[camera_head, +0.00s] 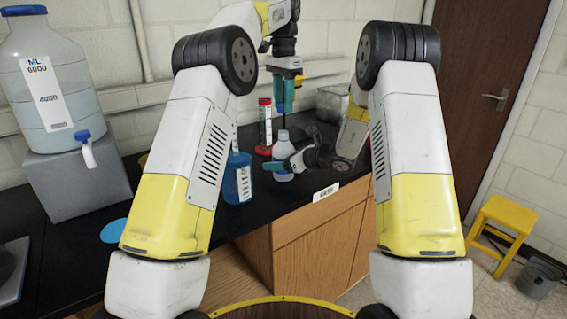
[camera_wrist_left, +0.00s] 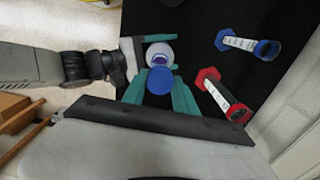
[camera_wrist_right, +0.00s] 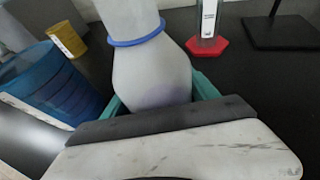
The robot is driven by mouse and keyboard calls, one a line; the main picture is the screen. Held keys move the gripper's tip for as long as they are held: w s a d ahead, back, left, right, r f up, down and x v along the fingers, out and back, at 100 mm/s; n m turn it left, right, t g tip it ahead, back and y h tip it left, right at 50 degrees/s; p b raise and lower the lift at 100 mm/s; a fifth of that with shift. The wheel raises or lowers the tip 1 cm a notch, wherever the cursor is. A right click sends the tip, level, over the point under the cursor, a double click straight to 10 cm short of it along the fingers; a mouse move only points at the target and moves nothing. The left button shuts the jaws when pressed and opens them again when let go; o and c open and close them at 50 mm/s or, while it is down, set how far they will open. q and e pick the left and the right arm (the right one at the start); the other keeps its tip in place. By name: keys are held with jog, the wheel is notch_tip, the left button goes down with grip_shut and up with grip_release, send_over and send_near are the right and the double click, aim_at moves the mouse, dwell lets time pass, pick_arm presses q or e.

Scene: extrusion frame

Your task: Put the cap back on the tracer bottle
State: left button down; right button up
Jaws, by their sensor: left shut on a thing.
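The tracer bottle (camera_head: 283,150) is whitish and stands upright near the counter's front edge. My right gripper (camera_head: 283,164) has its teal fingers on both sides of the bottle (camera_wrist_right: 150,75), against its body; the fingertips are hidden behind it. A blue band rings the bottle in the right wrist view. My left gripper (camera_head: 282,104) points down and is shut on the blue cap (camera_head: 281,107), above the bottle with a gap between. In the left wrist view the cap (camera_wrist_left: 160,80) sits between the teal fingers, beside the bottle's open top (camera_wrist_left: 160,54) with purple inside.
A blue container (camera_head: 238,180) stands left of the bottle. A red-based cylinder (camera_head: 265,125) and a blue-based cylinder (camera_wrist_left: 242,42) stand behind. A large carboy (camera_head: 50,85) rests on a grey block at left. A blue disc (camera_head: 114,231) lies on the counter. A yellow stool (camera_head: 500,225) is at right.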

aim_at(283, 132)
grip_shut()
pick_arm(q)
jog(key=shift+f, duration=2.45)
jog(key=shift+f, duration=0.1)
jog(key=shift+f, duration=0.8)
jog(key=shift+f, duration=0.55)
